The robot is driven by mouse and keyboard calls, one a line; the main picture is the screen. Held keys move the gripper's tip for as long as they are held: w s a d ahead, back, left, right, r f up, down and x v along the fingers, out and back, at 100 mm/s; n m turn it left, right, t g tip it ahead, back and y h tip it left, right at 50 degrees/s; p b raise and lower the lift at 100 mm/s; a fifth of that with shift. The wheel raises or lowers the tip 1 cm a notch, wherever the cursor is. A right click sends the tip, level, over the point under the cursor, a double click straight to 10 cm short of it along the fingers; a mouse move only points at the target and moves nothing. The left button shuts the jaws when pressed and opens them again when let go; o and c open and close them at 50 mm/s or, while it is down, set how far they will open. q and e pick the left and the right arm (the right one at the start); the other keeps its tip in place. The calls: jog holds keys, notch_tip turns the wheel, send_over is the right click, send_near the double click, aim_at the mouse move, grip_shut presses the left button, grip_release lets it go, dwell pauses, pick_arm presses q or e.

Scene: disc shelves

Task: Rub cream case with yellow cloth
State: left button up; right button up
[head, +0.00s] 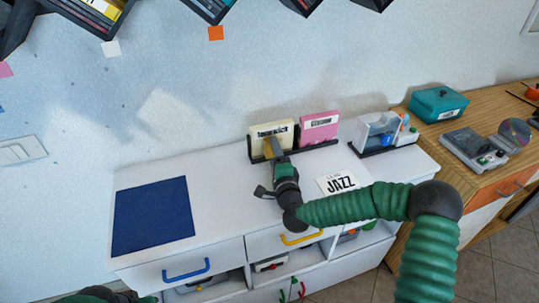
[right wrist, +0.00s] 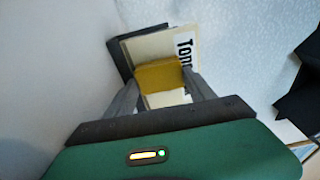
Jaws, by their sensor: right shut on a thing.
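The cream case (head: 263,132) stands upright in a low dark rack on the white cabinet, beside a pink case (head: 318,127). My right gripper (head: 274,150) is in front of the cream case, shut on the yellow cloth (right wrist: 160,76). In the right wrist view the cloth is a folded yellow block between the fingers, against or very close to the face of the cream case (right wrist: 150,48); contact is hard to judge. The cloth and fingers hide part of the case's label. Only a green and dark part of my left arm shows at the bottom left; its gripper is out of view.
A dark blue mat (head: 152,215) lies on the cabinet's left. A JAZZ card (head: 338,183) lies right of my gripper. A rack with a clear holder and bottles (head: 383,132) stands further right. A teal box (head: 438,103) and a player (head: 473,148) sit on the wooden cabinet.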

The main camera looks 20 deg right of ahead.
jog(key=shift+w+d+r, duration=0.1)
jog(key=shift+d+r, duration=0.05)
jog(key=shift+d, duration=2.8)
jog(key=shift+a, duration=0.5)
jog(key=shift+a+p, duration=0.3)
jog(key=shift+a, duration=3.85)
jog(key=shift+s+d+p, duration=0.15)
jog(key=shift+s+p, duration=0.45)
jog(key=shift+s, duration=2.5)
